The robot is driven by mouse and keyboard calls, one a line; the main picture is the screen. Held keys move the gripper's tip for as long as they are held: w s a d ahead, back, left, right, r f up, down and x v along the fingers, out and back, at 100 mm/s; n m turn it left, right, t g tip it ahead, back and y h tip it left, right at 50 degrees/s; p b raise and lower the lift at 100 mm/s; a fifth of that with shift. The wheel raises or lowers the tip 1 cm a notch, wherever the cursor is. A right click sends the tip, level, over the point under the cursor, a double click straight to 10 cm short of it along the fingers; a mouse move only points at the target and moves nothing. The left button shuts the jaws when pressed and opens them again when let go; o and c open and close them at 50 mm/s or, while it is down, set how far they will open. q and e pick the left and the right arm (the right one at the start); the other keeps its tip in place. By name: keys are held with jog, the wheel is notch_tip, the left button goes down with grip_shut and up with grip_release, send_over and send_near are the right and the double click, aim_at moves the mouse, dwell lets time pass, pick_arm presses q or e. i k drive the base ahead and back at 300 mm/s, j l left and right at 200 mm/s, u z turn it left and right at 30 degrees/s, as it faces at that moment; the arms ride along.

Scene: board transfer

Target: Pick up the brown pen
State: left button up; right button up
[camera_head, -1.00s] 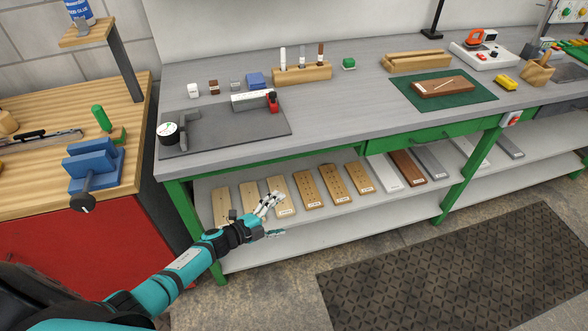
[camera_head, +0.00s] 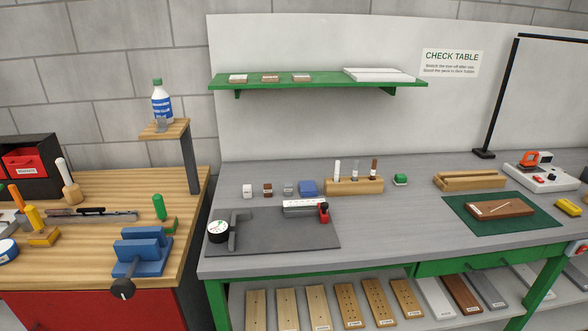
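The brown pen (camera_head: 374,167) stands upright in a wooden pen block (camera_head: 352,187) on the grey bench. It is the rightmost of three pens in the block. The white pen (camera_head: 337,170) stands at the left and the grey pen (camera_head: 355,169) in the middle. The lower part of each pen is hidden in the block. Neither of my grippers shows in the head view now.
A grey mat (camera_head: 290,237) with a dial gauge (camera_head: 218,231) lies in front. A green shelf (camera_head: 320,82) hangs above.

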aim_at(373, 172)
jog(key=i+l+u, duration=0.2)
jog(key=l+u, duration=0.25)
jog(key=i+l+u, duration=0.1)
jog(key=l+u, duration=0.85)
jog(key=l, duration=0.1)
